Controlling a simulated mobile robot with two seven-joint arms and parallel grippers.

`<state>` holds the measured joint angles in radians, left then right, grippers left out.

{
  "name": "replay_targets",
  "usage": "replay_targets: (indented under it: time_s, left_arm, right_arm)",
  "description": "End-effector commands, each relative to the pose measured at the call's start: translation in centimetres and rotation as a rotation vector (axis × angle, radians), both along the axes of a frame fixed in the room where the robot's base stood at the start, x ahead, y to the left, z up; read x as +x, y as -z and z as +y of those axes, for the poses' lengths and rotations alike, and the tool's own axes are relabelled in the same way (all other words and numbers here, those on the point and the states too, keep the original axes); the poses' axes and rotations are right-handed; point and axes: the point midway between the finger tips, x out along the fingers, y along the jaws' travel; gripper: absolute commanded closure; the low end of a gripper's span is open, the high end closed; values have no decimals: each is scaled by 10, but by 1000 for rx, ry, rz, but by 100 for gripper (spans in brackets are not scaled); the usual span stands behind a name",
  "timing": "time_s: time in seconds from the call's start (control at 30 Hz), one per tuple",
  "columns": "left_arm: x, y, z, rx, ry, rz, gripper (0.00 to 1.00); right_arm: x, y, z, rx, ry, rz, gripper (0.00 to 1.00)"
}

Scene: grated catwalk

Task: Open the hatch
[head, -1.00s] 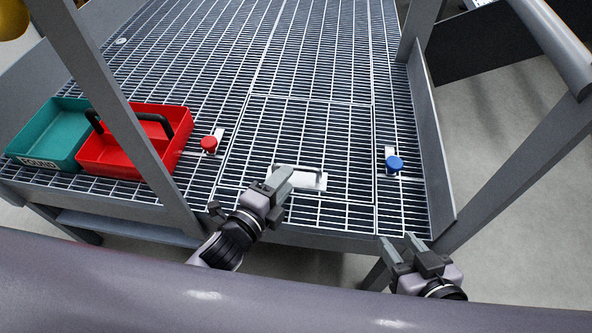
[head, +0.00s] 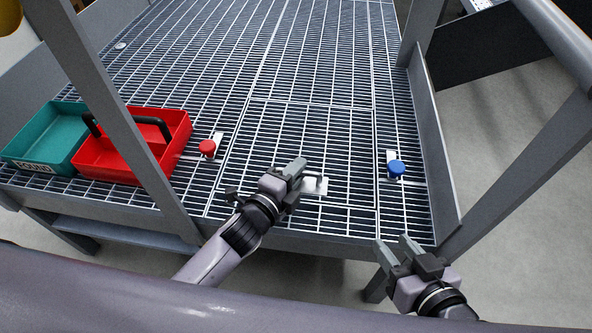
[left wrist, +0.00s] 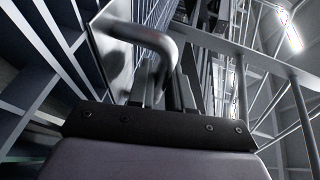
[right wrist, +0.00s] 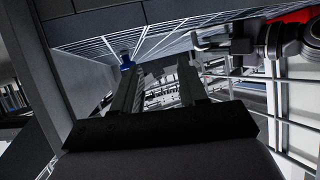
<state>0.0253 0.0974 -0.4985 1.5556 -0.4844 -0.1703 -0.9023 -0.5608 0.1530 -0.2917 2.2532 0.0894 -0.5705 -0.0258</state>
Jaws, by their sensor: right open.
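The hatch (head: 305,130) is a square panel of grating, flush with the catwalk floor. Its handle is a metal bar on a pale plate (head: 314,186) near the hatch's front edge. My left gripper (head: 297,170) is at the handle and hides much of it. In the left wrist view the curved handle bar (left wrist: 150,40) runs down between the closely spaced fingers, which look shut on it. A red knob (head: 207,148) is left of the hatch, a blue knob (head: 396,168) right of it. My right gripper (head: 405,250) is open and empty before the catwalk's front edge.
A red tray with a dark handle (head: 105,160) and a labelled teal tray (head: 38,140) stand at the left. A grey slanted post (head: 135,140) crosses in front of them. Railing posts stand at the right. The grating behind the hatch is clear.

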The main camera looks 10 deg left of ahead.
Motion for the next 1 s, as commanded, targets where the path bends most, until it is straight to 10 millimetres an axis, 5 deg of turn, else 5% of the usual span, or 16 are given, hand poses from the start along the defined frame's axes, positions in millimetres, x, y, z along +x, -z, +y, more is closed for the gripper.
replay_targets:
  time_s: [0.37, 0.87, 1.0]
  left_arm:
    - [1, -9, 0, 0, 0, 14, 100]
    - [10, -54, 0, 2, 1, 146, 100]
    - [14, -66, 0, 1, 1, 194, 100]
  right_arm:
    - [0, -11, -4, -37, 5, -12, 57]
    - [-30, 3, -57, -101, 118, 158, 57]
    - [-30, -23, -57, -99, 120, 157, 57]
